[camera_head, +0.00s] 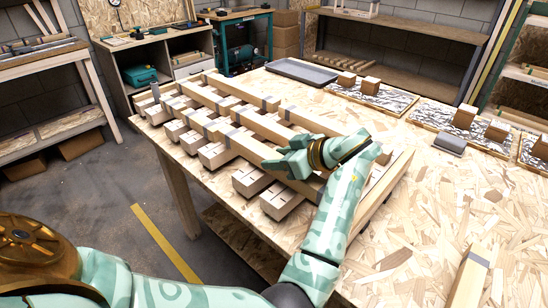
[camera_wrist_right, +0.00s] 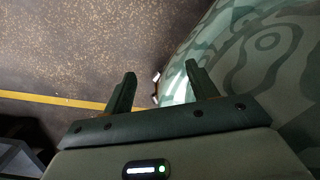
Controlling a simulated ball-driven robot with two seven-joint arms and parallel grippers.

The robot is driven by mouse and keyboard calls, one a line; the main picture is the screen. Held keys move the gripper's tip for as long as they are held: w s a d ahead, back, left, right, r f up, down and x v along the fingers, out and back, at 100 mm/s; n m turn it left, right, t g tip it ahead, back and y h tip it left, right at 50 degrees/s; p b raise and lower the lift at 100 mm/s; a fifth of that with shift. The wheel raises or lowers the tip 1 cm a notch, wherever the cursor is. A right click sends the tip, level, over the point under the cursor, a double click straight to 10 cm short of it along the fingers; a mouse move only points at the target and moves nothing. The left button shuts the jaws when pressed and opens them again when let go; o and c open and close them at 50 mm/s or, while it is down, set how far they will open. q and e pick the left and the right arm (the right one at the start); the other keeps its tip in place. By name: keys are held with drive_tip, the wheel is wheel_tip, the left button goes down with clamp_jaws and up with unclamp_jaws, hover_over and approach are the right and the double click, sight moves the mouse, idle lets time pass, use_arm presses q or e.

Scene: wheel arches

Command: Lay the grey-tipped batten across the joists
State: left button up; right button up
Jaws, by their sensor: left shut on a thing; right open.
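My left gripper (camera_head: 288,163) is shut on a pale wooden batten (camera_head: 255,148) at the near side of the timber frame on the table. The hand hides part of this batten, and I cannot tell whether it touches the wood under it. Grey bands show on it and on other battens close by. The joists (camera_head: 245,180) are pale, thick timbers whose near ends stick out towards the table's left edge. In the right wrist view my right gripper (camera_wrist_right: 157,78) is open and empty above the floor.
The chipboard table (camera_head: 440,200) has free room right of the frame. A loose grey-banded timber (camera_head: 470,278) lies at the near right. A dark tray (camera_head: 302,72) and mats with wooden blocks (camera_head: 465,116) line the far side. A grey block (camera_head: 452,143) lies near them.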

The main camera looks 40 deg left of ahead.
use_arm(q)
drive_tip(key=shift+f, duration=0.55)
drive_tip(key=o, duration=1.2)
drive_tip(key=shift+c, duration=0.2)
use_arm(e)
drive_tip(key=shift+d, duration=0.6)
use_arm(q)
drive_tip(key=shift+r, duration=0.3)
wheel_tip(320, 180, up, 6)
drive_tip(key=p, duration=0.4)
hover_over(320, 178)
drive_tip(key=a, duration=0.1)
drive_tip(key=shift+r, duration=0.15)
drive_tip(key=shift+d+r+p, duration=0.1)
drive_tip(key=shift+d+p, duration=0.2)
drive_tip(key=shift+d, duration=0.15)
use_arm(e)
drive_tip(key=shift+t, duration=0.3)
drive_tip(key=r, duration=0.1)
drive_tip(key=w+r, duration=0.2)
drive_tip(key=r, duration=0.1)
drive_tip(key=shift+w+a, duration=0.1)
drive_tip(key=shift+a, duration=0.05)
